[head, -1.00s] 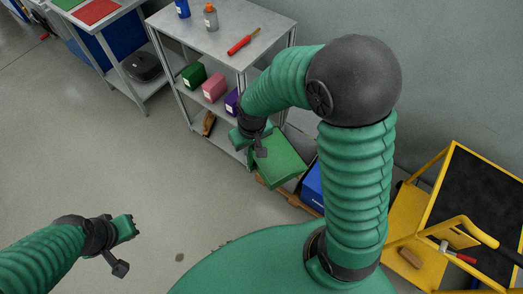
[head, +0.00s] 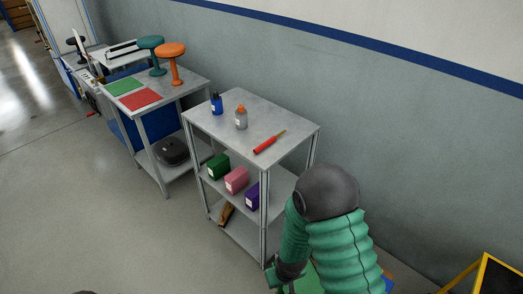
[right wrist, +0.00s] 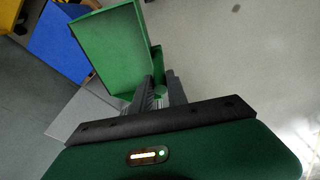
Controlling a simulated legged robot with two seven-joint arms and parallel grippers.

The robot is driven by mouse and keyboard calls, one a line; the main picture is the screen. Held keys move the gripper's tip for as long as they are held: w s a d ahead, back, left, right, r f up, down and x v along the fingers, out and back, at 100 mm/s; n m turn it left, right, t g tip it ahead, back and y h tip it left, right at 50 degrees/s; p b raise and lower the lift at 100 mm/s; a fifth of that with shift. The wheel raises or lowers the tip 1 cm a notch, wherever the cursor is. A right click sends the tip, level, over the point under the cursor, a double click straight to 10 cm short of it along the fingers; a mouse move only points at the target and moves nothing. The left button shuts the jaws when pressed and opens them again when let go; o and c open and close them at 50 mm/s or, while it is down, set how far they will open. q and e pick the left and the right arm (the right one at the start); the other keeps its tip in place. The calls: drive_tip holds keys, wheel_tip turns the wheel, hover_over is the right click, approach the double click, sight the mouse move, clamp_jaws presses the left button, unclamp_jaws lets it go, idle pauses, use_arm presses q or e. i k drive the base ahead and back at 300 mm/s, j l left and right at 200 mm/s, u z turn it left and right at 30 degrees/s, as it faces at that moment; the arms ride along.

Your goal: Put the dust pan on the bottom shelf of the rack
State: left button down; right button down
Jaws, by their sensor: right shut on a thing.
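The grey metal rack (head: 263,205) stands in the middle of the head view. Its bottom shelf (head: 243,238) shows in part, with a brown wooden-looking item (head: 226,213) on its left side. My right gripper (right wrist: 160,92) is shut on the green dust pan (right wrist: 108,48) in the right wrist view. In the head view a piece of the dust pan (head: 306,279) shows at the bottom edge, partly hidden by my right arm, in front of the rack's right side. My left gripper is outside both current views.
The middle shelf holds green (head: 218,166), pink (head: 237,180) and purple boxes (head: 253,196). A table with stools (head: 171,62) stands left. A blue object (right wrist: 58,42) is beside the dust pan. Floor at left is clear.

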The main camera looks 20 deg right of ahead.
sight(256, 237)
drive_tip(key=i+j+z, duration=0.2)
drive_tip(key=z, duration=0.2)
drive_tip(key=i+j+z, duration=0.15)
drive_tip(key=j+z, duration=0.25)
drive_tip(key=i+j+z, duration=0.15)
drive_tip(key=z, duration=0.25)
drive_tip(key=i+j+z, duration=0.1)
drive_tip(key=j, duration=0.7)
drive_tip(key=i+j+z, duration=0.15)
drive_tip(key=j, duration=0.65)
drive_tip(key=i+j+z, duration=0.1)
drive_tip(key=j, duration=0.7)
drive_tip(key=i+j+z, duration=0.1)
drive_tip(key=j, duration=0.75)
